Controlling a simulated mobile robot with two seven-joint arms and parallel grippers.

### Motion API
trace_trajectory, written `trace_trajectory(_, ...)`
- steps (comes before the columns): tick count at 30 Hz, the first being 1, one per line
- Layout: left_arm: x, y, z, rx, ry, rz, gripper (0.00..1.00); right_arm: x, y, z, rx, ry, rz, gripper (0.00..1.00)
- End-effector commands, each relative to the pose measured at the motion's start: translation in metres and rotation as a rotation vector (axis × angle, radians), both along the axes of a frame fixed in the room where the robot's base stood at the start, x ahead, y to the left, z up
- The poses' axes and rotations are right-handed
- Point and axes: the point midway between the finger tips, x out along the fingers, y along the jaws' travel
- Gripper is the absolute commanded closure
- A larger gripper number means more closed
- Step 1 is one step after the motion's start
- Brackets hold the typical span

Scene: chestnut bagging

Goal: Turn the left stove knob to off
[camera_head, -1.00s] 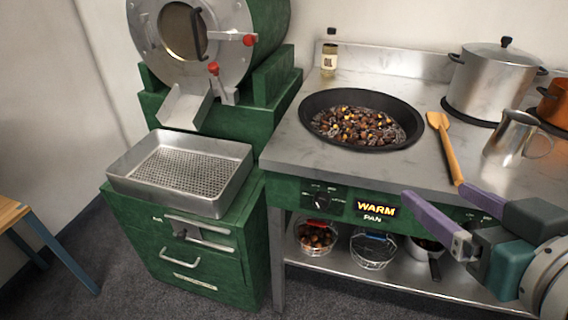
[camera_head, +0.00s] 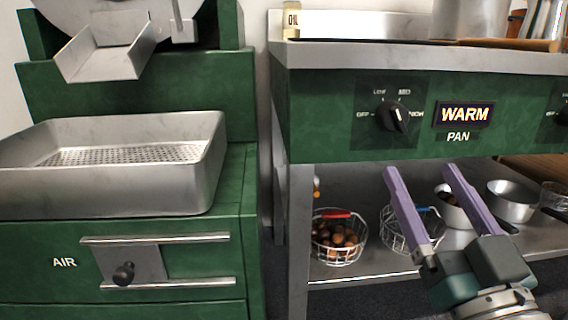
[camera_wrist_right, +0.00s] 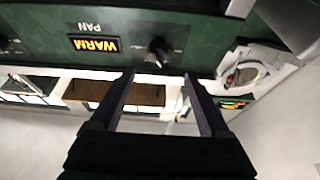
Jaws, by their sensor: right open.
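The left stove knob (camera_head: 393,117) is black and sits on the green front panel, left of the lit WARM display (camera_head: 464,114). Marks around it include OFF at left and LOW above; its grip slants towards the lower right, but its exact setting is unclear. My right gripper (camera_head: 419,170) is open and empty, its two purple fingers pointing up below and slightly right of the knob, apart from it. In the upside-down right wrist view, the knob (camera_wrist_right: 158,50) shows just beyond and between the open fingertips (camera_wrist_right: 159,74). My left gripper is out of view.
A second knob (camera_head: 562,117) is at the panel's right edge. Wire baskets, one holding chestnuts (camera_head: 338,238), and a steel bowl (camera_head: 512,201) stand on the lower shelf. A green cabinet with a metal tray (camera_head: 110,190) stands at left.

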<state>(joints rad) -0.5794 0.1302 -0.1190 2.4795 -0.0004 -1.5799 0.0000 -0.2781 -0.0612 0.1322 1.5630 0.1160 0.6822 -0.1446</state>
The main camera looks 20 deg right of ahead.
Motion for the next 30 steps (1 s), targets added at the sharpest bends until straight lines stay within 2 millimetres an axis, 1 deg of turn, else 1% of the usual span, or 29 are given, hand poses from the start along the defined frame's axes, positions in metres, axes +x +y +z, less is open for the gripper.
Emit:
trace_trajectory(1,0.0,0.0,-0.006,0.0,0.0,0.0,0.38,0.001,-0.001,-0.004,-0.001,-0.007,-0.003,0.2)
trace_trajectory(5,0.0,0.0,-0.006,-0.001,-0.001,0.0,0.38,0.011,-0.004,0.003,-0.003,-0.015,-0.005,0.2)
trace_trajectory(12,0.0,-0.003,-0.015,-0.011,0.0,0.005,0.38,0.052,-0.014,0.02,-0.003,-0.015,-0.005,0.2)
trace_trajectory(18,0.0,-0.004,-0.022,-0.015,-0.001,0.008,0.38,0.079,-0.02,0.031,-0.002,-0.012,-0.004,0.2)
trace_trajectory(23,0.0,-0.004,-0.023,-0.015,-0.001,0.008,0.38,0.087,-0.022,0.036,-0.002,-0.009,-0.004,0.2)
trace_trajectory(30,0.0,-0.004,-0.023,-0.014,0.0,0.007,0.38,0.088,-0.022,0.036,-0.001,-0.008,-0.004,0.2)
